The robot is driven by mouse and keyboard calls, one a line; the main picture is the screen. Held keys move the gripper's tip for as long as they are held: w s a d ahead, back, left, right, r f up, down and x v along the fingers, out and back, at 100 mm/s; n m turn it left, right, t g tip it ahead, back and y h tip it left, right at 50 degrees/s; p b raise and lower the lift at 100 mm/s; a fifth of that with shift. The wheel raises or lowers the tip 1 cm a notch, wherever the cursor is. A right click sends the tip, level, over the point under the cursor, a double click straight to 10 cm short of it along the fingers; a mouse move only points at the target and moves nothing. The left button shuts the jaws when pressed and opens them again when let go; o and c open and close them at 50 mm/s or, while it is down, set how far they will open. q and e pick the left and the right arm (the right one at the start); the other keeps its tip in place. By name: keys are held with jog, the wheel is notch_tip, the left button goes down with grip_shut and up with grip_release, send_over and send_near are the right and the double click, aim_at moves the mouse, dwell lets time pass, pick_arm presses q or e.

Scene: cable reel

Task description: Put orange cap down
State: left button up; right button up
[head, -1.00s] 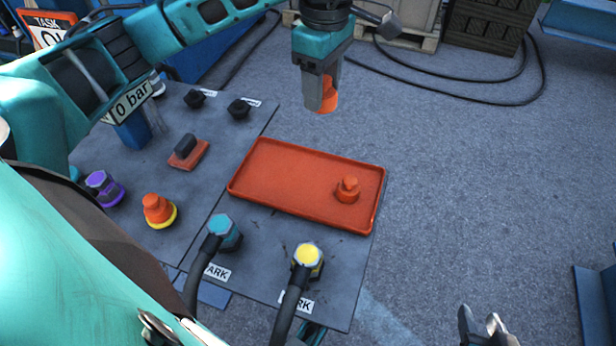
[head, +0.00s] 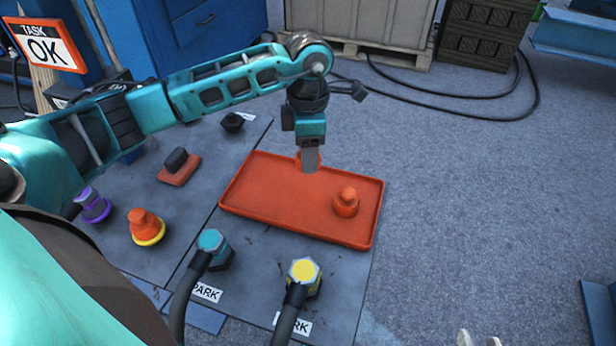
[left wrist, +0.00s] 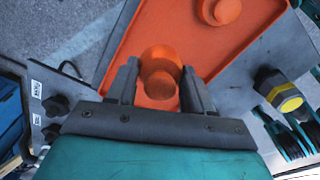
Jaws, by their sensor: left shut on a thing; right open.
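My left gripper (head: 309,166) is shut on an orange cap (head: 303,155), low over the far part of the orange tray (head: 262,208). In the left wrist view the held cap (left wrist: 160,72) sits between the two fingers, with the tray (left wrist: 175,28) beneath it. I cannot tell whether the cap touches the tray. A second orange cap (head: 346,202) stands in the tray's right part and shows in the left wrist view (left wrist: 220,10). Only the fingertips of my right gripper (head: 478,340) show at the bottom edge of the head view; it is open and empty.
A teal connector (head: 212,245) and a yellow one (head: 304,275) with cables stand in front of the tray. An orange cap on a yellow ring (head: 146,227), a purple fitting (head: 92,206) and a dark block on a red base (head: 178,166) stand left. The tray's middle is clear.

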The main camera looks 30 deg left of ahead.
aim_at(308, 187)
pick_arm(q)
notch_tip(308, 187, down, 2)
jog(key=shift+f, duration=0.25)
notch_tip(308, 187, down, 4)
jog(key=shift+r+b, duration=0.2)
jog(key=shift+b, duration=0.5)
jog(key=shift+f, duration=0.35)
jog(key=o, duration=1.2)
jog(key=shift+c, duration=0.2)
pick_arm(e)
jog(key=shift+w+a, duration=0.3)
jog(key=shift+a, duration=0.1)
jog(key=shift+f+y, duration=0.1)
jog(key=shift+y, duration=0.2)
